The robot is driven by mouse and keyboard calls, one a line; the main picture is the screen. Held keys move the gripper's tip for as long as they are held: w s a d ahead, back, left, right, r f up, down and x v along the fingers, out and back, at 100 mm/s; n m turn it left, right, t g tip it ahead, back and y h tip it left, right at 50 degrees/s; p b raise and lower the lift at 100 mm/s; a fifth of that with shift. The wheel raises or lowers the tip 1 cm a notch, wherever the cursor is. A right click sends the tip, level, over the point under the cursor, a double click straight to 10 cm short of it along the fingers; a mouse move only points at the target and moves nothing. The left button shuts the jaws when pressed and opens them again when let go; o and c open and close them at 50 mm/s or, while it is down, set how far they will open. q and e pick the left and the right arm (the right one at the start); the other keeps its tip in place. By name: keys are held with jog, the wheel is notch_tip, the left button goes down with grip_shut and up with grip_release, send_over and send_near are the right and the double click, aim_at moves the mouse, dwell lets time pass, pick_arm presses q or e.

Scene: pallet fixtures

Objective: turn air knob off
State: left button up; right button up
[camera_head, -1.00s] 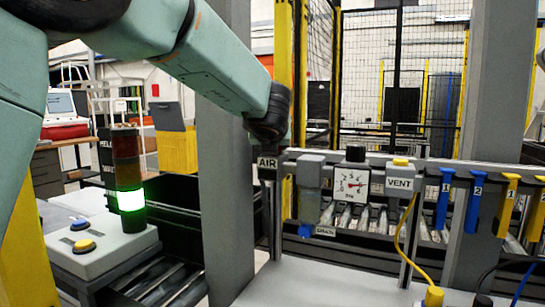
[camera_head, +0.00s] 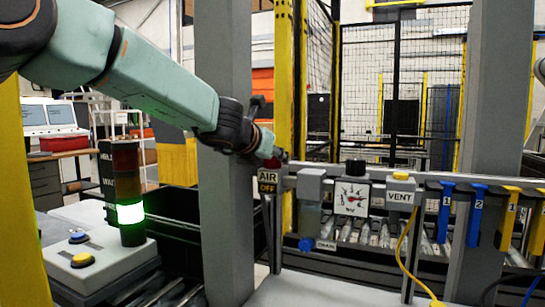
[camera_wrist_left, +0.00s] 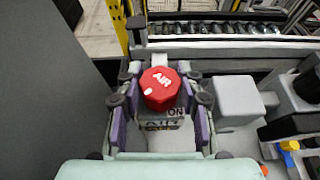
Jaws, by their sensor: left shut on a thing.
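The red air knob (camera_wrist_left: 160,88) is seen from above in the left wrist view, with "AIR" and a white mark on its top. The mark is at the knob's left edge. An "ON" label (camera_wrist_left: 175,112) shows beside it. My left gripper (camera_wrist_left: 161,100) is over the knob, its fingers on either side, shut on it. In the head view my left gripper (camera_head: 270,152) is at the top of the post over the AIR/OFF sign (camera_head: 267,182), and a small red part of the knob shows there. My right gripper is not in view.
Right of the sign are a grey filter unit (camera_head: 310,190), a gauge (camera_head: 352,198), a yellow-topped VENT valve (camera_head: 401,188) and blue and yellow handles along the rail. A grey pillar (camera_head: 222,150) stands close left of the sign. A stack light (camera_head: 128,195) glows green at the left.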

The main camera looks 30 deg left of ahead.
pick_arm(q)
jog(key=shift+r, duration=0.15)
jog(key=o, duration=1.2)
jog(key=shift+f+n+y, duration=0.2)
jog(key=shift+n+y, duration=0.1)
jog(key=shift+y, duration=0.1)
